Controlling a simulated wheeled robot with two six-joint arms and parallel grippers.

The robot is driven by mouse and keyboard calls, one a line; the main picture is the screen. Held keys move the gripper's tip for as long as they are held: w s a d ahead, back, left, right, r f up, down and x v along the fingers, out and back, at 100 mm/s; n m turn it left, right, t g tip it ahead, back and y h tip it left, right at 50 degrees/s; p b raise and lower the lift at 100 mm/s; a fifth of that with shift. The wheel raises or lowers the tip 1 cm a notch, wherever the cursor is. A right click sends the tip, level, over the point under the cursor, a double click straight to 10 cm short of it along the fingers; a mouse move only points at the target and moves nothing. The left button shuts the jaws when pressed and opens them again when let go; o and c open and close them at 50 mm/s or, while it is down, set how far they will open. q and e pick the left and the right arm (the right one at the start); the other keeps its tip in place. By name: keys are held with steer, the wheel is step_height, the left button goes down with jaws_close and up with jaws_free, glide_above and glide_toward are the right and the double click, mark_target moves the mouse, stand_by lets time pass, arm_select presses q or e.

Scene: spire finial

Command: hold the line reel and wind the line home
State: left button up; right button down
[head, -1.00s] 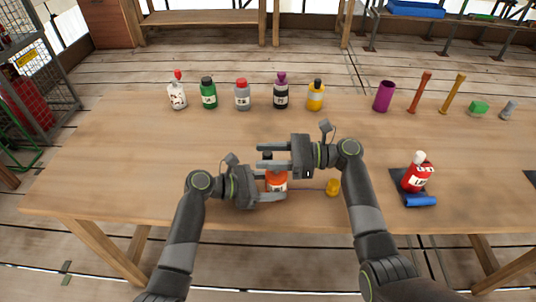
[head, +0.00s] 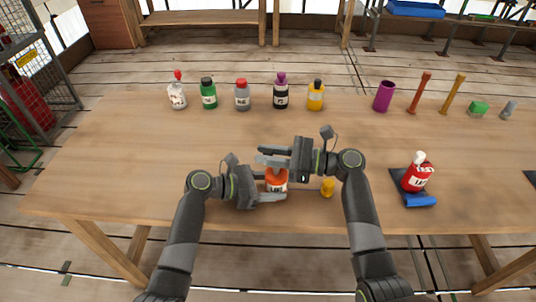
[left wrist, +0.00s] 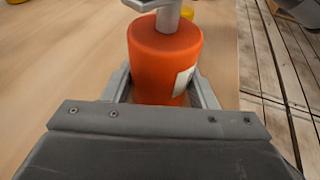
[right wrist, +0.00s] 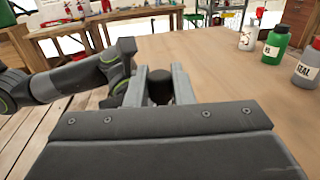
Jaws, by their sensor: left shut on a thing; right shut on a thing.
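The line reel (head: 277,184) is an orange, round-sided body with a white label, upright near the table's front edge. It also shows in the left wrist view (left wrist: 165,60). My left gripper (head: 270,188) is shut around its body from the left. My right gripper (head: 268,156) is above it, shut on the reel's dark knob (right wrist: 159,88); its fingers hide most of the knob in the head view. A small yellow piece (head: 327,187) stands on the table a short way right of the reel. The line between them is too thin to make out clearly now.
A red bottle (head: 416,178) stands on a dark mat at the right, with a blue roll (head: 420,200) in front. Several bottles stand along the back, with a purple cup (head: 384,96) and upright sticks further right. The middle and left of the table are clear.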

steer(key=shift+w+d+m+t+h, duration=0.15)
steer(key=shift+m+t+h, duration=0.35)
steer(key=shift+m+t, duration=1)
steer(key=shift+n+t, duration=0.3)
steer(key=c, duration=1.3)
jaws_free()
steer(key=v, duration=1.2)
steer(key=shift+w, duration=0.1)
